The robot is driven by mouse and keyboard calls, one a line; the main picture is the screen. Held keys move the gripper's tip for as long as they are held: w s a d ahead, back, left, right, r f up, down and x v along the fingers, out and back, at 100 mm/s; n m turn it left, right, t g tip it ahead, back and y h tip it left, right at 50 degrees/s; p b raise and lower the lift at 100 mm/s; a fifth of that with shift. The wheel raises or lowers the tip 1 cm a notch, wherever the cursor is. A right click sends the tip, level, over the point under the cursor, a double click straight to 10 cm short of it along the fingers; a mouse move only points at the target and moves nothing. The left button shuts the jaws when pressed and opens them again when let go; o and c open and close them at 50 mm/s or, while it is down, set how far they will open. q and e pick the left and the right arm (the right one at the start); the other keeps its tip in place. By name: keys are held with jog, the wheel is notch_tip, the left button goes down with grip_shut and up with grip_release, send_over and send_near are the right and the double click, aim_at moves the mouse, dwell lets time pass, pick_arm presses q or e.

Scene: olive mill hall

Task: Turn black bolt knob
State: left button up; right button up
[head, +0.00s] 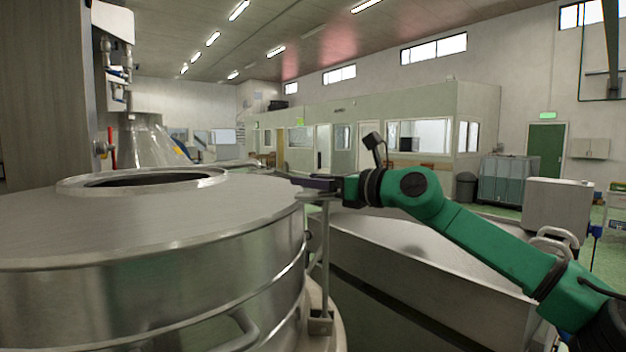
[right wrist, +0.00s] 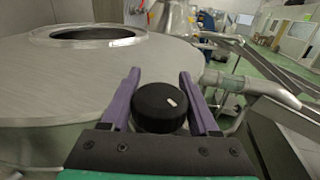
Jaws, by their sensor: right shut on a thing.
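The black bolt knob (right wrist: 160,108) is round, with a small pale mark on its top. In the right wrist view it sits between the two purple fingers of my right gripper (right wrist: 160,92), close to the rim of the steel tank. In the head view my right gripper (head: 312,184) reaches in from the right on its green arm, level with the tank lid's edge, and its fingers hide the knob. A metal upright bolt (head: 326,245) runs down below the fingers to a bracket on the tank's side. My right gripper is shut on the knob. My left gripper is out of view.
The large round steel tank (head: 150,225) with an open hatch (head: 150,182) fills the left. A long steel trough (head: 430,262) lies below my right arm. A steel box (head: 556,208) stands at the right. Above the tank lid there is free room.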

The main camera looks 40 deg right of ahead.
aim_at(310, 196)
jog(key=y, duration=0.1)
jog(key=n+g+y+p, duration=0.1)
jog(key=shift+a+r+n+y, duration=0.2)
jog(key=shift+r+n+y, duration=0.1)
jog(key=shift+y, duration=0.1)
jog(key=n+g+y+p, duration=0.2)
jog(key=y+p, duration=0.1)
jog(key=s+a+n+g+y+p, duration=0.1)
jog(key=n+g+y+p, duration=0.2)
jog(key=p, duration=0.1)
jog(key=n+g+y+p, duration=0.3)
jog(key=p, duration=0.1)
jog(key=shift+s+a+f, duration=0.2)
jog(key=shift+s+a, duration=0.15)
jog(key=shift+s+a+n+g+y, duration=0.15)
jog(key=shift+n+g+y, duration=0.25)
jog(key=shift+n+g, duration=0.4)
jog(key=g, duration=0.1)
jog(key=n+g, duration=0.1)
jog(key=shift+s+a+f+g+y, duration=0.15)
jog(key=shift+f+g+y, duration=0.15)
jog(key=shift+y, duration=0.1)
jog(key=shift+s+n+g, duration=0.1)
jog(key=shift+n+g, duration=0.2)
jog(key=shift+n, duration=0.1)
